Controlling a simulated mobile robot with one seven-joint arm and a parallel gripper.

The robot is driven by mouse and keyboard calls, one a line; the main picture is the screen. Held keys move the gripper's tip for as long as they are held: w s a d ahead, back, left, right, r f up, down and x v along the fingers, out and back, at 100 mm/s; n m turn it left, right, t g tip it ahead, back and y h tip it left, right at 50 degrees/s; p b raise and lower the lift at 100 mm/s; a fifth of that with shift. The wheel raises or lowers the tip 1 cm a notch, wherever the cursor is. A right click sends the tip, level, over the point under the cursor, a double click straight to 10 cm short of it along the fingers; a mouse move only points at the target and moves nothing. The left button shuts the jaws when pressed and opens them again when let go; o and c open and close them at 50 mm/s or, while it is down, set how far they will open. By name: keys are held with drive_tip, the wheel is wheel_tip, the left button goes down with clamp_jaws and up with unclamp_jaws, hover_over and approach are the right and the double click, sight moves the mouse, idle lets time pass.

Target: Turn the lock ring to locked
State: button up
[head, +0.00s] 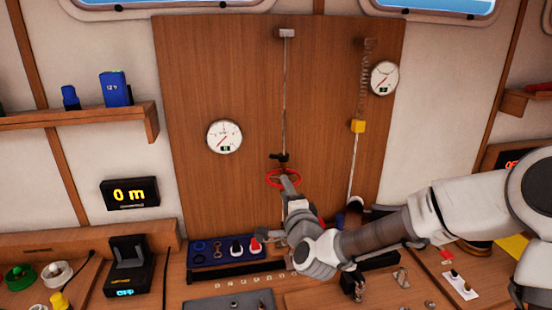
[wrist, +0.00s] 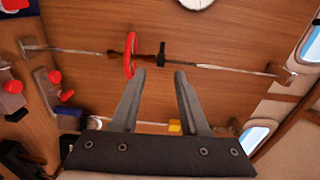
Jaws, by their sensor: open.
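The red lock ring (head: 269,181) sits around a thin upright line on the wooden panel, just below a black fitting (head: 279,157). In the wrist view the line runs sideways; the ring (wrist: 130,42) is at upper left, with the black fitting (wrist: 161,54) to its right. My gripper (head: 288,181) is in front of the ring in the head view and hides part of it. In the wrist view my gripper (wrist: 160,74) is open with nothing between its fingers. The left fingertip appears close to the ring; I cannot tell whether they touch. No lock marking is readable.
A round gauge (head: 224,137) is left of the line, another (head: 384,78) at upper right. A second line with a spring and yellow block (head: 357,126) hangs to the right. A blue tray (head: 205,250) with small parts lies below on the bench.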

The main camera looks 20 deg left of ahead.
sight(273, 158)
drive_tip(key=shift+m, duration=0.3)
drive_tip(key=p+x, duration=0.1)
drive_tip(key=x, duration=0.5)
drive_tip(key=p+x, duration=0.1)
drive_tip(key=x, duration=0.4)
drive_tip(key=p+x, duration=0.1)
drive_tip(key=x, duration=0.5)
drive_tip(key=shift+w+r+p, duration=0.3)
drive_tip(key=shift+w, duration=0.05)
clamp_jaws()
